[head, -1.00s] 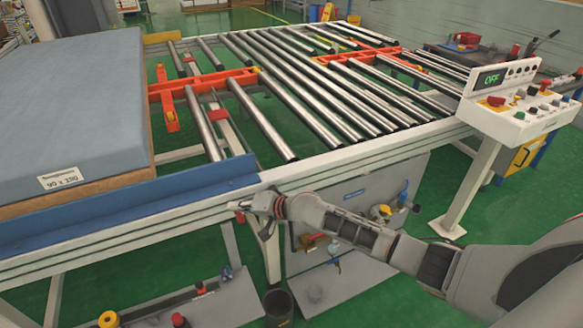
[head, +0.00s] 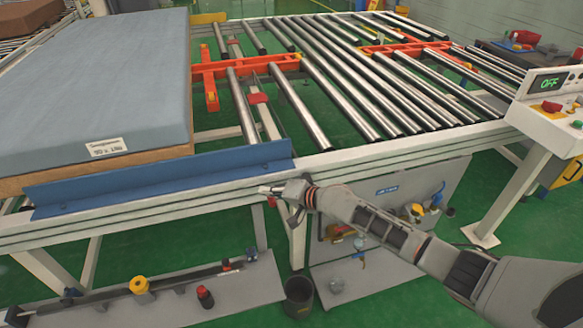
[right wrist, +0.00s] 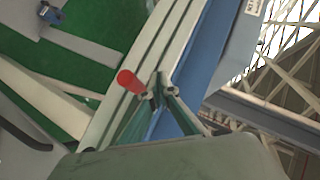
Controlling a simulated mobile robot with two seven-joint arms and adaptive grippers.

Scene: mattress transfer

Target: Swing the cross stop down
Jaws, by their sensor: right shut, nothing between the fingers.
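My right gripper (head: 270,190) is shut and empty at the frame's front side beam (head: 150,205), just below the blue angle rail (head: 160,178). A short red handle (head: 271,202) shows right by its fingertips. In the right wrist view the red handle (right wrist: 130,81) sticks out beside the closed fingertips (right wrist: 160,93); whether they touch cannot be told. I cannot tell for sure which part is the cross stop; orange-red cross-shaped pieces (head: 210,75) sit among the rollers. My left gripper is out of view.
A grey-blue mattress (head: 95,85) lies on the left. Metal rollers (head: 310,105) fill the frame to its right. A white control panel (head: 560,100) reading OFF stands at right. A dark bin (head: 299,297) and a grey floor plate with pedals (head: 240,290) are below.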

